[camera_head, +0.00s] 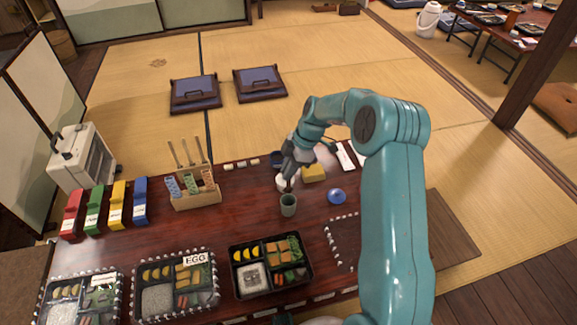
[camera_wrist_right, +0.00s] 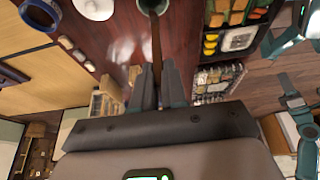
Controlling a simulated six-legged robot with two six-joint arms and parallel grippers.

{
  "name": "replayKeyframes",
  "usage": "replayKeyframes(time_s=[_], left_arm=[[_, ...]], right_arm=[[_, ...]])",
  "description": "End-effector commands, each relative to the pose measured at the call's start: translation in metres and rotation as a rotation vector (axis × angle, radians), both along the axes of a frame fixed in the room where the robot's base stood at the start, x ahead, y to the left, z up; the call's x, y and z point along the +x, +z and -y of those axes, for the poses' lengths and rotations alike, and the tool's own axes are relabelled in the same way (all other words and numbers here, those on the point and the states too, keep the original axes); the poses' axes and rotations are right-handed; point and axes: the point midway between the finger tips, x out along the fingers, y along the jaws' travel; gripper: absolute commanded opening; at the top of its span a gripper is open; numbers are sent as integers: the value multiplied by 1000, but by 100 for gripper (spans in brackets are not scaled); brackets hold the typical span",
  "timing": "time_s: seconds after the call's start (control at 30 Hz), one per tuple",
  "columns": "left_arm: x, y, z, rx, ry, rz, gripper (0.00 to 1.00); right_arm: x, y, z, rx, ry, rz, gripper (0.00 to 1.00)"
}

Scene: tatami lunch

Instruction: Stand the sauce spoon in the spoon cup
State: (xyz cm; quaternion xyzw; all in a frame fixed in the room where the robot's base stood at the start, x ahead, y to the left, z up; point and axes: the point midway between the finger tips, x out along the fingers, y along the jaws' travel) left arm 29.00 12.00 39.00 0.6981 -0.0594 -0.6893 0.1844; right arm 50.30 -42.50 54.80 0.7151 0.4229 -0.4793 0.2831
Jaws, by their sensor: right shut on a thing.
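My right gripper (camera_head: 290,168) reaches over the dark table from the right. In the right wrist view its fingers (camera_wrist_right: 157,75) are shut on the thin brown handle of the sauce spoon (camera_wrist_right: 156,42). The handle runs away from the fingers toward the spoon cup (camera_wrist_right: 152,4), which is cut by the top edge. The spoon's far end overlaps the cup's mouth there; I cannot tell whether it is inside or above. In the head view the grey-green spoon cup (camera_head: 288,206) stands upright just in front of the gripper. The spoon is hard to make out there. My left gripper is not seen.
A white pot (camera_head: 282,184) stands close behind the cup. A yellow block (camera_head: 313,172) and a blue lid (camera_head: 337,196) are to its right. A wooden rack (camera_head: 195,196) stands left, and an open lunch box (camera_head: 268,265) lies in front. Bare table lies left of the cup.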

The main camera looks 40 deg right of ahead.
Motion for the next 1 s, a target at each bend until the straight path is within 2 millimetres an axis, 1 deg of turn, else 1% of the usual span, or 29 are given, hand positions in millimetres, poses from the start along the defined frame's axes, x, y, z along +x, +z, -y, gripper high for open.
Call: replayKeyframes(time_s=[0.03,0.7,0.83,1.0], left_arm=[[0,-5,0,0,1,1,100],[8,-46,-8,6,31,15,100],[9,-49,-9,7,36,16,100],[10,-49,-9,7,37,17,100]], right_arm=[[0,-8,0,0,0,0,0],[2,-66,0,0,0,1,0],[2,-72,0,0,0,1,0],[2,-72,0,0,0,1,0]])
